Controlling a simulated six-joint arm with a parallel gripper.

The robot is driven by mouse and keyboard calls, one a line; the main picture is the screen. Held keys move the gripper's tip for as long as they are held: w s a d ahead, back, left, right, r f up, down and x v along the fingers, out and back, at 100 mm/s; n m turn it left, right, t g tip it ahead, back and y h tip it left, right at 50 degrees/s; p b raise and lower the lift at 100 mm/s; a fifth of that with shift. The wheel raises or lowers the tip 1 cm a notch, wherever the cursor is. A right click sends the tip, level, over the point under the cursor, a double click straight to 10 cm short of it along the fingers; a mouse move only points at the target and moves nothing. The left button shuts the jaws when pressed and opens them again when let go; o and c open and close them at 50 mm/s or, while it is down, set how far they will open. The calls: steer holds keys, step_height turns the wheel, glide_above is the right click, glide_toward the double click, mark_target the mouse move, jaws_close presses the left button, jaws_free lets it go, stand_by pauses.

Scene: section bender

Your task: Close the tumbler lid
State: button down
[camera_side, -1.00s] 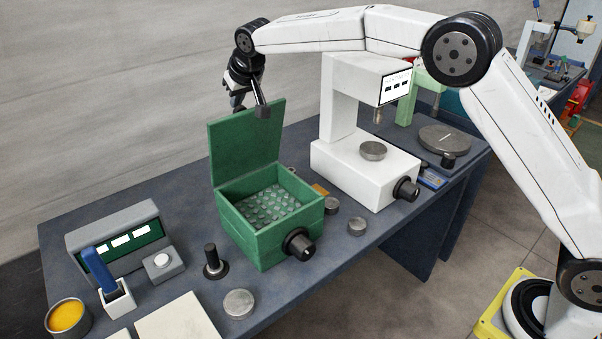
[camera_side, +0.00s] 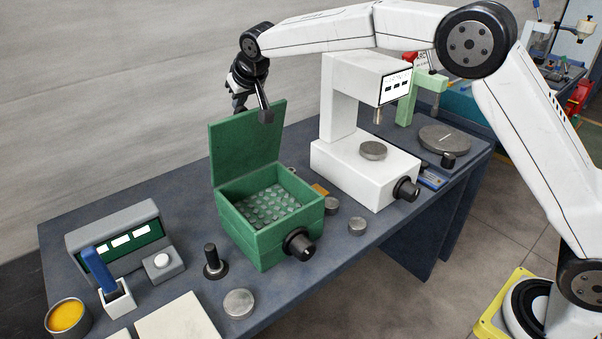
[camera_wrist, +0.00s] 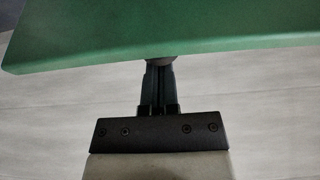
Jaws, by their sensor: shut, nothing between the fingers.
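The green tumbler box (camera_side: 262,230) stands on the bench with its lid (camera_side: 246,148) open and upright along the far edge. Studded texture shows on the floor inside. My gripper (camera_side: 242,104) is shut and empty, at the top of the lid and on its far side, partly hidden by it. In the wrist view the lid (camera_wrist: 160,30) fills the top of the picture, and the gripper's fingertips (camera_wrist: 159,65) reach its lower edge. I cannot tell whether they touch it.
A white press (camera_side: 365,180) stands right of the tumbler. A black-handled tool (camera_side: 213,262), a round metal disc (camera_side: 239,304) and a grey control box (camera_side: 125,240) lie to the left and front. A grey wall is behind the bench.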

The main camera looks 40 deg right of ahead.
mark_target(252, 114)
steer(key=shift+s+f+t, duration=0.1)
steer(key=shift+s+t, duration=0.5)
steer(key=shift+s, duration=0.55)
steer(key=shift+s+f, duration=0.2)
steer(key=shift+s, duration=0.65)
steer(key=shift+s+f, duration=0.15)
steer(key=shift+s, duration=0.7)
steer(key=shift+s+f, duration=5.9)
steer(key=shift+s, duration=0.2)
steer(key=shift+r, duration=0.3)
steer(key=s, duration=0.9)
steer(key=shift+s, duration=0.2)
